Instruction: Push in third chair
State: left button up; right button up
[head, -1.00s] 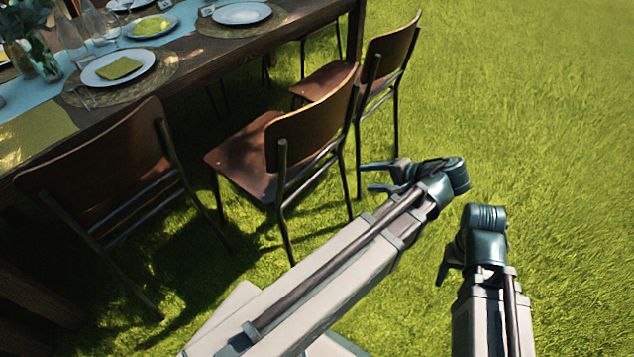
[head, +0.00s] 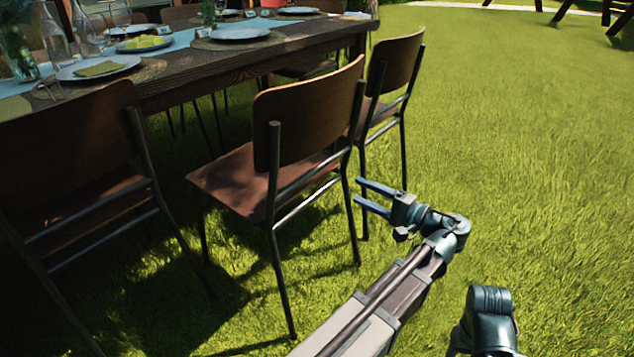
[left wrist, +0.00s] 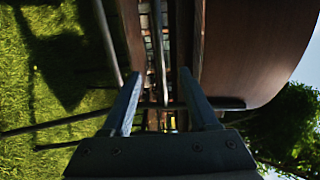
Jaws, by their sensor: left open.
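Three wooden chairs with dark metal legs stand along the near side of the table (head: 270,56). The left chair (head: 70,150) is close to the table. The middle chair (head: 310,115) stands out from it, its seat (head: 235,180) largely clear of the edge. The far chair (head: 395,65) is partly hidden behind the middle one. My left gripper (head: 358,192) is open and empty, its fingers pointing left beside the middle chair's rear leg. In the left wrist view the open fingers (left wrist: 165,100) face a chair's brown backrest (left wrist: 255,50) and metal frame. My right arm's end (head: 487,315) shows at the bottom; its fingers are hidden.
Plates, glasses, a carafe and a blue runner lie on the table. More chairs (head: 305,65) stand on its far side. Open grass (head: 530,150) lies to the right. Dark wooden posts (head: 575,12) stand at the far top right.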

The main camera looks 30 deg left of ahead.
aim_at(318, 171)
pick_arm(q)
jog(key=a, duration=0.5)
jog(key=w+a, duration=0.1)
jog(key=a, duration=1)
jog(key=shift+w+a, duration=0.1)
jog(key=shift+w, duration=0.05)
grip_shut()
dwell(0.9)
